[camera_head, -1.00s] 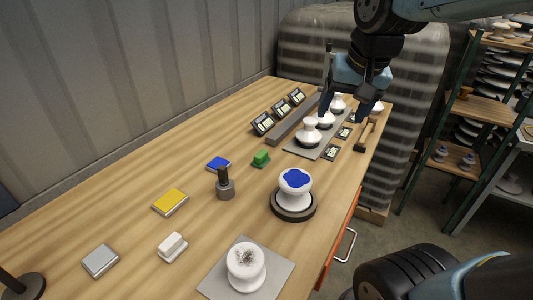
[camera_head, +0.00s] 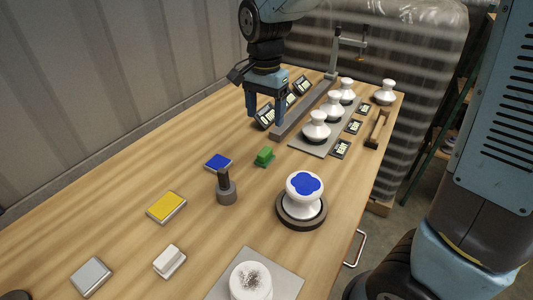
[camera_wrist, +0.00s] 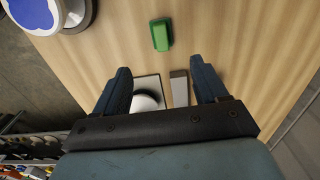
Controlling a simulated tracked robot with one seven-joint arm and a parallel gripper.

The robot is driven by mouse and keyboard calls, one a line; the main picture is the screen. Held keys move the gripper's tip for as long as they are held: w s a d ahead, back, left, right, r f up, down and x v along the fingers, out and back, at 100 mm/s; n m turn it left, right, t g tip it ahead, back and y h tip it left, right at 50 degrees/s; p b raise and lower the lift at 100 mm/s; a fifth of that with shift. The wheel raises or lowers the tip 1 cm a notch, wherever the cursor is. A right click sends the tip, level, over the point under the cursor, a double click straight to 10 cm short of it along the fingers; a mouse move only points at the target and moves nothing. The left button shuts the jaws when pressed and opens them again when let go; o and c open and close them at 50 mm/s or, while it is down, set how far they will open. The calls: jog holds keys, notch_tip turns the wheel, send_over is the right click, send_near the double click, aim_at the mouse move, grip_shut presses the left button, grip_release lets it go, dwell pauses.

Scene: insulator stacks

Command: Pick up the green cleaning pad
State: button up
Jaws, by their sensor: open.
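The green cleaning pad (camera_head: 264,155) is a small block lying on the wooden table, between the blue pad and the row of white insulators. It also shows in the wrist view (camera_wrist: 161,35), top centre, beyond my fingertips. My gripper (camera_head: 266,122) is in the air above the table, behind the green pad in the head view and apart from it. Its two fingers are spread and hold nothing.
A blue pad (camera_head: 218,162), a dark-handled stamp (camera_head: 226,190) and a blue-topped insulator (camera_head: 303,190) on a round base stand near the green pad. White insulators (camera_head: 334,107) stand on a grey plate behind. A yellow pad (camera_head: 166,206) lies front left.

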send_over(265, 150)
jog(key=f, duration=0.8)
jog(key=shift+s+d+f, duration=0.1)
jog(key=shift+s+d, duration=0.05)
jog(key=shift+s, duration=0.05)
jog(key=shift+w+a+f, duration=0.1)
jog(key=shift+f, duration=1.3)
jog(key=shift+w+a+f, duration=0.1)
jog(key=shift+f, duration=1.3)
jog(key=shift+s, duration=0.1)
jog(key=shift+c, duration=0.3)
